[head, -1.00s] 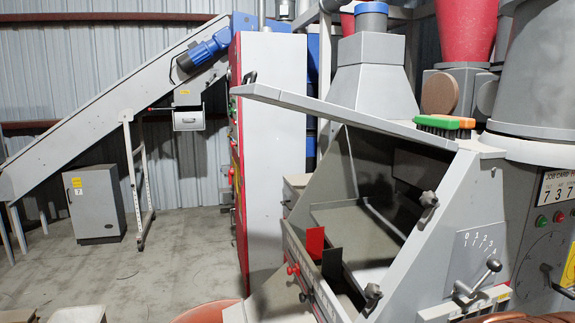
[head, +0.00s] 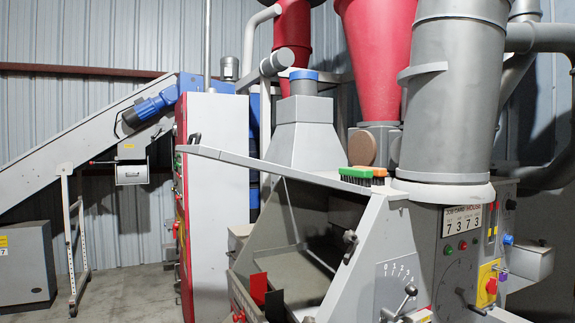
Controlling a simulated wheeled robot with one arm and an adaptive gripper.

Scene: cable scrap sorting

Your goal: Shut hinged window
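The hinged window (head: 270,167) is a light grey panel on the sorting machine (head: 362,240). It stands raised, sticking out to the left above the machine's open front, with a small dark handle (head: 194,139) at its free left end. The opening below it shows a grey inside deck (head: 295,246). Dark clamp knobs (head: 350,240) sit on the opening's right edge. My gripper is not in view.
A green and orange brush (head: 362,172) lies on the machine top by the window's right end. A tall red and grey cabinet (head: 218,200) stands behind left. A control panel (head: 465,250) is at right. Some floor (head: 130,285) is clear at left.

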